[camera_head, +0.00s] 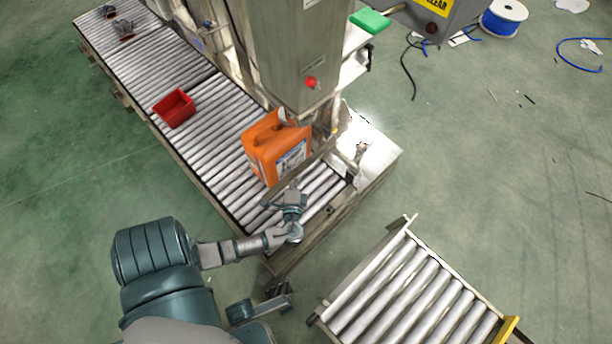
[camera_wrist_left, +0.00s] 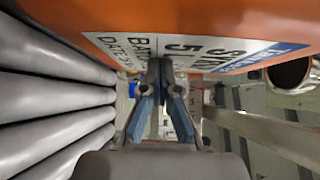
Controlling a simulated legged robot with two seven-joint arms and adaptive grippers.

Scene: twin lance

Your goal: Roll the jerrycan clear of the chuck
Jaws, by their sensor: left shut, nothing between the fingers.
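An orange jerrycan (camera_head: 276,150) with a white and blue label stands upright on the roller conveyor (camera_head: 215,150), under the steel machine column. Its top is close to the chuck (camera_head: 322,118), which is mostly hidden behind the column. My left gripper (camera_head: 290,200) is at the jerrycan's near side, over the rollers. In the left wrist view, the left gripper's fingers (camera_wrist_left: 163,90) are shut with nothing between them, close to the label of the jerrycan (camera_wrist_left: 190,20). I cannot tell whether they touch it. My right gripper (camera_head: 277,290) shows low in the head view, near the conveyor's end.
A red bin (camera_head: 174,108) sits on the rollers further up the line. A steel rail (camera_head: 300,168) runs beside the jerrycan. A separate roller table (camera_head: 415,300) stands at the lower right, with a floor gap between it and the conveyor.

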